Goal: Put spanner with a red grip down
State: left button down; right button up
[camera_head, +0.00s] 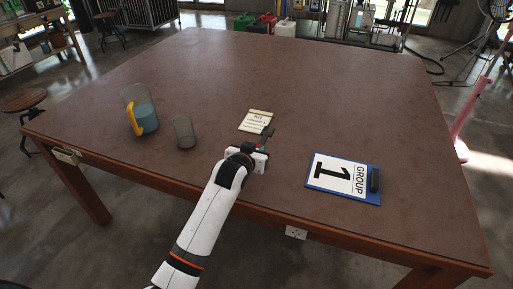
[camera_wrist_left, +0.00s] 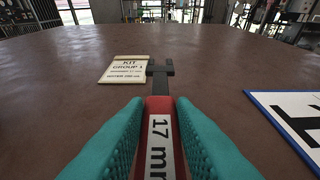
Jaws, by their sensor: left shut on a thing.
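My left gripper (camera_head: 263,151) is over the table near its front edge, shut on the spanner with a red grip (camera_wrist_left: 160,130). The dark spanner head (camera_wrist_left: 160,68) points away from me, by the right edge of the kit card. In the head view the dark head (camera_head: 267,132) shows just beyond the gripper. I cannot tell whether the spanner touches the table. My right gripper is not in view.
The cream kit card (camera_head: 256,121) lies just beyond the gripper. A blue-edged "GROUP 1" board (camera_head: 325,185) with a dark object on it lies to the right. A jug with a yellow handle (camera_head: 148,116) and a grey glass (camera_head: 185,134) stand left. The far tabletop (camera_head: 290,65) is clear.

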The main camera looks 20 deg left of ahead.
pick_arm(q)
jog(key=shift+f, duration=2.35)
jog(key=shift+f+b, duration=0.1)
jog(key=shift+b, duration=0.2)
jog(key=c, duration=1.2)
grip_release()
jog(key=p+v, duration=0.1)
jog(key=v, duration=1.1)
